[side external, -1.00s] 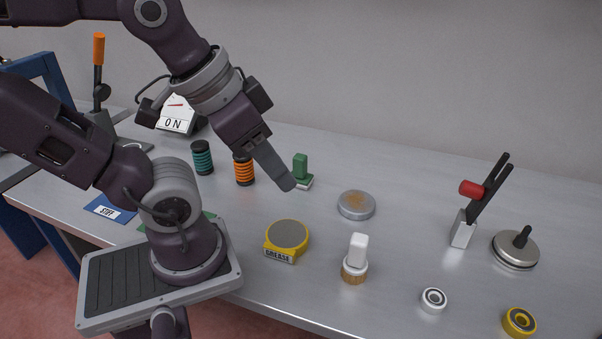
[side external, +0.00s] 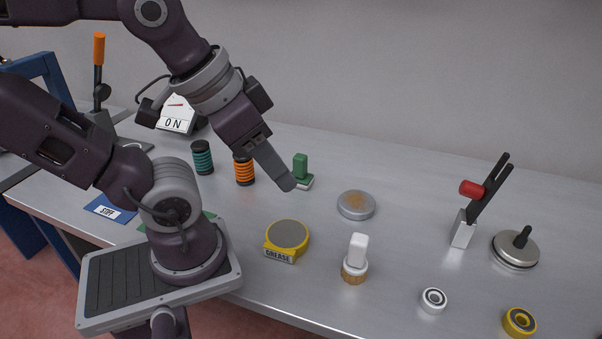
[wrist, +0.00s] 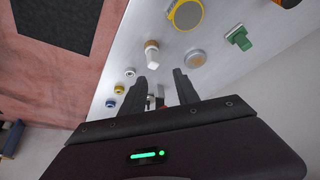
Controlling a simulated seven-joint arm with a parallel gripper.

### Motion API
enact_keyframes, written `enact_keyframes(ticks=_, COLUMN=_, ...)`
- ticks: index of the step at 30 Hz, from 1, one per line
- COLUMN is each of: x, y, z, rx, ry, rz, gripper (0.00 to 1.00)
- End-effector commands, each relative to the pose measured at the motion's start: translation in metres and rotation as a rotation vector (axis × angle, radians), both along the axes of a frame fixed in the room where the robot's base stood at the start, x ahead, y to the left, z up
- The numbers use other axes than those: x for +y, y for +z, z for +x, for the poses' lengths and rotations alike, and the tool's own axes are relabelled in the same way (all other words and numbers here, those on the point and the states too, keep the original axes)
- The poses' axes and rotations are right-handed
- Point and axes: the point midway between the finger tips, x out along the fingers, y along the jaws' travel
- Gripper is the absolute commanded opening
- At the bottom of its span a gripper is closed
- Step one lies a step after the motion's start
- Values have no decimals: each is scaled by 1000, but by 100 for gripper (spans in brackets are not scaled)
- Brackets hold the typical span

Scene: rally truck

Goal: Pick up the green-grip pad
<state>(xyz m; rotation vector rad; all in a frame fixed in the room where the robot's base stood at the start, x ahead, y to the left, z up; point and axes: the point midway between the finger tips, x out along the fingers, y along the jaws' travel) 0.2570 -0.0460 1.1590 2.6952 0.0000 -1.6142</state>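The green-grip pad (side external: 301,168) stands upright on the bench in the side view, its green grip on a pale flat base. It also shows in the wrist view (wrist: 240,38), at the upper right, outside the gap between the fingers. My gripper (side external: 284,184) appears just in front of the pad in the side view, slanting down to the right and hiding part of its left side. I cannot tell its height above the bench there. In the wrist view my gripper (wrist: 160,76) has its two fingers apart with nothing held between them.
Orange (side external: 244,170) and teal (side external: 203,158) ribbed spools stand left of the pad. A round tin (side external: 356,205), yellow grease tin (side external: 287,237) and white-handled brush-like item (side external: 356,258) lie to the right and front. A red-handled clamp (side external: 470,205) stands farther right. Bare bench lies between them.

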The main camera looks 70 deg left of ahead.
Motion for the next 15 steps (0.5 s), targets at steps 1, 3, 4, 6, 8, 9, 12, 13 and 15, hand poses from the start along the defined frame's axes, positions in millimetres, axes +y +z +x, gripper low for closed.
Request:
enact_keyframes(ticks=1, x=0, y=0, z=0, rx=0, ry=0, rz=0, gripper=48)
enact_keyframes(ticks=3, x=0, y=0, z=0, rx=0, ry=0, rz=0, gripper=56)
enact_keyframes(ticks=4, x=0, y=0, z=0, rx=0, ry=0, rz=0, gripper=56)
enact_keyframes(ticks=6, x=0, y=0, z=0, rx=0, ry=0, rz=0, gripper=56)
enact_keyframes(ticks=8, x=0, y=0, z=0, rx=0, ry=0, rz=0, gripper=56)
enact_keyframes(ticks=9, x=0, y=0, z=0, rx=0, ry=0, rz=0, gripper=56)
enact_keyframes(ticks=12, x=2, y=1, z=5, rx=9, ry=13, rz=0, gripper=56)
enact_keyframes(ticks=13, x=5, y=3, z=11, rx=21, ry=29, rz=-1, gripper=56)
enact_keyframes(ticks=15, x=18, y=6, z=36, rx=68, ry=95, rz=-5, gripper=56)
